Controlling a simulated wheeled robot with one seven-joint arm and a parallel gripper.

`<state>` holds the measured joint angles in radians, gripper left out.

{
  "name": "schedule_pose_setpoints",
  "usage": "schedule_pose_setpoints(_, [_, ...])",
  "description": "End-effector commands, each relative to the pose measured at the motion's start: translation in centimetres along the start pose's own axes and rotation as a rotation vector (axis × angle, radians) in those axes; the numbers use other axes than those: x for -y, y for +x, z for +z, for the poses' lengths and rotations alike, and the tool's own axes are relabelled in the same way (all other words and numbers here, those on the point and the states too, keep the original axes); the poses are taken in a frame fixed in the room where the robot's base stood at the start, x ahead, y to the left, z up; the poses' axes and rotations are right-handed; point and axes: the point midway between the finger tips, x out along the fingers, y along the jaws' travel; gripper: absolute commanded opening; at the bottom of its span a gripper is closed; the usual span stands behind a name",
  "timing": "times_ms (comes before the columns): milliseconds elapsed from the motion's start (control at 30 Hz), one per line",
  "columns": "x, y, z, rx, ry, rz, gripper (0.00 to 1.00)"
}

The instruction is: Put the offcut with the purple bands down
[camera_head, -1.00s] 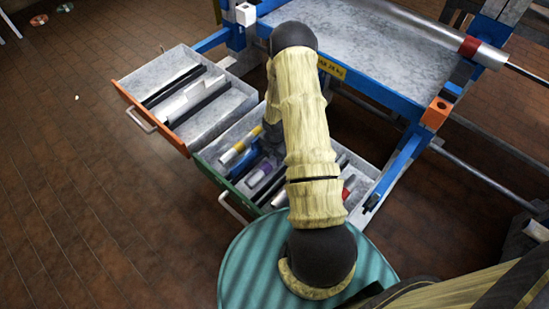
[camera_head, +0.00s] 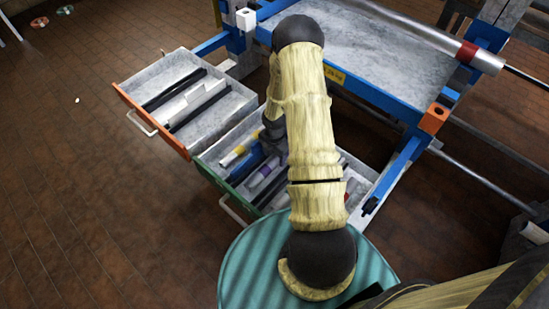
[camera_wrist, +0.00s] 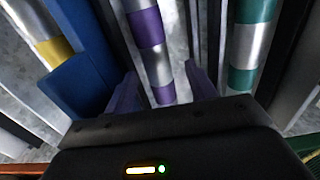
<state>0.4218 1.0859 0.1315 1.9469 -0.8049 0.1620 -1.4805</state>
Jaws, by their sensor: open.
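The offcut with purple bands (camera_wrist: 149,38) is a silver tube. It lies in the green-fronted open drawer (camera_head: 228,187), where it also shows in the head view (camera_head: 262,174). My gripper (camera_wrist: 163,85) is open. In the wrist view its two fingers stand apart on either side of the tube's near end, with a gap visible at each side. In the head view my arm hides much of the drawer and the fingertips cannot be made out.
A yellow-banded tube (camera_wrist: 52,45) and a blue piece (camera_wrist: 78,78) lie left of the purple-banded one; a teal-banded tube (camera_wrist: 246,45) lies right. An orange-fronted drawer (camera_head: 150,118) with dark and white bars stands open. A blue-framed grey table (camera_head: 375,55) is behind.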

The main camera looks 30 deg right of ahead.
Motion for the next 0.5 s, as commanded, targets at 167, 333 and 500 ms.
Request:
schedule_pose_setpoints(167, [0.0,-4.2,0.1,0.001,0.000,0.001,0.56])
schedule_pose_setpoints(333, [0.0,-7.1,0.1,0.001,0.002,0.002,0.56])
schedule_pose_setpoints(500, [0.1,-8.5,0.1,0.000,0.002,0.000,0.56])
